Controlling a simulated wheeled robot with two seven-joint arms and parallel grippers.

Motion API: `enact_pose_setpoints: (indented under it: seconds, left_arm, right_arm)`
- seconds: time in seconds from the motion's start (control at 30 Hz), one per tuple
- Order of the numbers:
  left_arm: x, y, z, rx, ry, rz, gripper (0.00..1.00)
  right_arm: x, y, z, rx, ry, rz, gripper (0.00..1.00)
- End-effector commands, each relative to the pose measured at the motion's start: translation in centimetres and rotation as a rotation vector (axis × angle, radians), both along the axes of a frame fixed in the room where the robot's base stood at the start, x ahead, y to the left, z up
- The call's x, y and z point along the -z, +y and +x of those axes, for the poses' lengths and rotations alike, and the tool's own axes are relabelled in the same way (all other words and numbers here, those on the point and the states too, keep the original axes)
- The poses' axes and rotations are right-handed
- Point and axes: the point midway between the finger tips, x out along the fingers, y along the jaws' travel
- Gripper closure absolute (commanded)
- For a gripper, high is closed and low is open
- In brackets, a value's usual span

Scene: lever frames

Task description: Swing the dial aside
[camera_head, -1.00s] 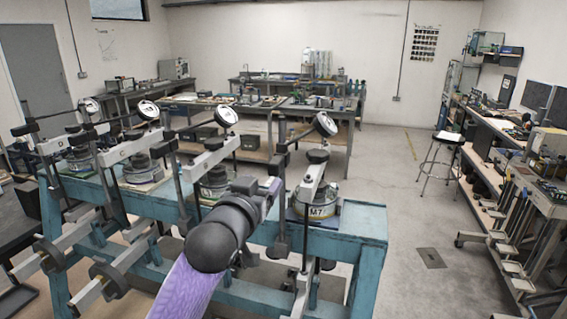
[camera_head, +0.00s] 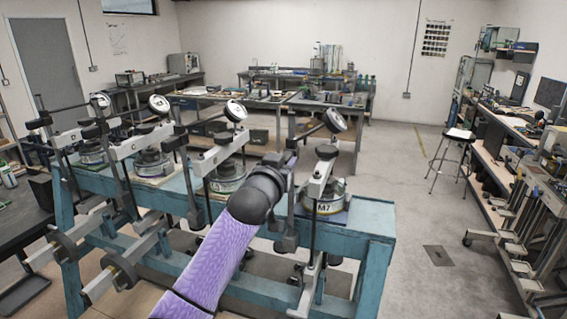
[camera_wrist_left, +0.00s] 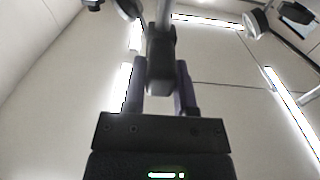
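The dial (camera_head: 335,120) is a round gauge with a white face on a dark arm, above the frame's right-hand station marked M7 (camera_head: 324,207). Its dark arm runs left to an upright post (camera_head: 291,205). My left gripper (camera_head: 287,162) is at the upper part of this post, left of and below the dial; my purple arm hides part of it. In the left wrist view, the two fingers (camera_wrist_left: 160,88) stand apart on either side of a dark block (camera_wrist_left: 161,72) on a rod. Contact with the block is unclear. My right gripper is not in view.
More stations with dials (camera_head: 235,111) and levers stand to the left on the blue frame (camera_head: 372,217). A pale lever beam (camera_head: 323,172) crosses M7 just right of my gripper. A stool (camera_head: 454,150) and open floor lie to the right.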

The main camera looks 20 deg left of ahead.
Motion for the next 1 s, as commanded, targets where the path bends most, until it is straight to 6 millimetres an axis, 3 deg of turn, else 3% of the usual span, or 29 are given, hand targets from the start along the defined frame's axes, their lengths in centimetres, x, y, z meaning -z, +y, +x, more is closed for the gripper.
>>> enact_pose_setpoints:
  seconds: [0.03,0.13,1.0]
  left_arm:
    - [0.01,-0.01,0.00,0.000,0.000,0.000,0.78]
    - [0.01,-0.01,-0.01,0.000,0.000,0.000,0.99]
    - [0.02,-0.02,-0.01,0.001,0.000,0.000,1.00]
  right_arm:
    - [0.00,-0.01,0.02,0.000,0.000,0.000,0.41]
    - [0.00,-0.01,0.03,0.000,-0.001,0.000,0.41]
    - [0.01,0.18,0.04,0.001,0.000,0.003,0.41]
